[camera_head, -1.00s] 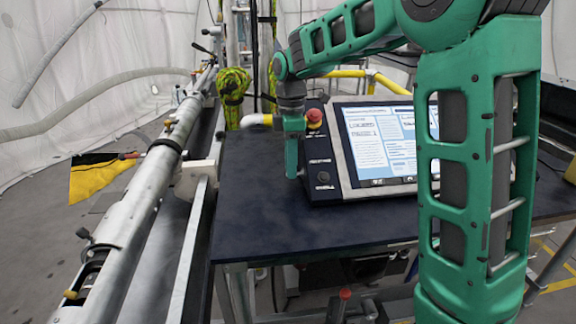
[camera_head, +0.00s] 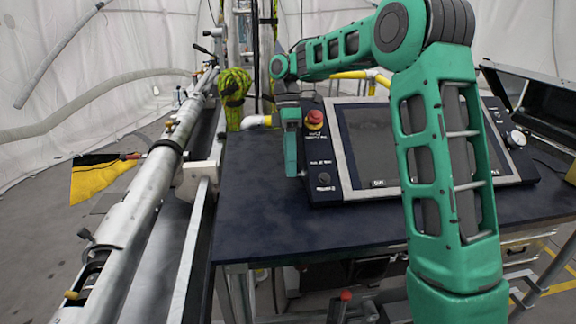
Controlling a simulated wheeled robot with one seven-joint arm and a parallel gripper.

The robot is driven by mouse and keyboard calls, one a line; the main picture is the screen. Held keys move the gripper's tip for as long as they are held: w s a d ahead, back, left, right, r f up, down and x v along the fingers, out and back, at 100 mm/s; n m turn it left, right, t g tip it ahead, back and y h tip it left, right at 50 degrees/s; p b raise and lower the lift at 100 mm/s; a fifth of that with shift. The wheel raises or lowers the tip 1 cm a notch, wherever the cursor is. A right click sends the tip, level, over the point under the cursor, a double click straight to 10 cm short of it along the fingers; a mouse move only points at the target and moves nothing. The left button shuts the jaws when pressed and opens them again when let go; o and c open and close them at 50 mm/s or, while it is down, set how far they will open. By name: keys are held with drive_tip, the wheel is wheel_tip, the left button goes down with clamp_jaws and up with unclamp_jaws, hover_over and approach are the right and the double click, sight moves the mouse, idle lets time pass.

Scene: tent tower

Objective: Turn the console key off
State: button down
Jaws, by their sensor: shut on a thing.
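The console (camera_head: 331,163) stands on the dark table, with a red mushroom button (camera_head: 315,118) and a small black round fitting (camera_head: 324,179) on its left panel. Its screen (camera_head: 372,140) is dark apart from a small label at the bottom. My gripper (camera_head: 291,158) is at the left edge of the console, left of the red button, pointing down. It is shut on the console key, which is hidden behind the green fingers.
The dark table (camera_head: 270,215) is clear in front of the console. A long metal rail (camera_head: 150,190) runs along the left. A white-ended yellow pipe (camera_head: 255,121) lies behind my gripper. An open black lid (camera_head: 535,100) stands at the right.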

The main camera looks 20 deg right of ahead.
drive_tip(key=shift+w, duration=0.2)
drive_tip(key=c, duration=1.6)
unclamp_jaws()
drive_tip(key=shift+d, duration=0.1)
drive_tip(key=v, duration=1)
drive_tip(key=shift+w+r, duration=0.15)
drive_tip(key=shift+r, duration=0.2)
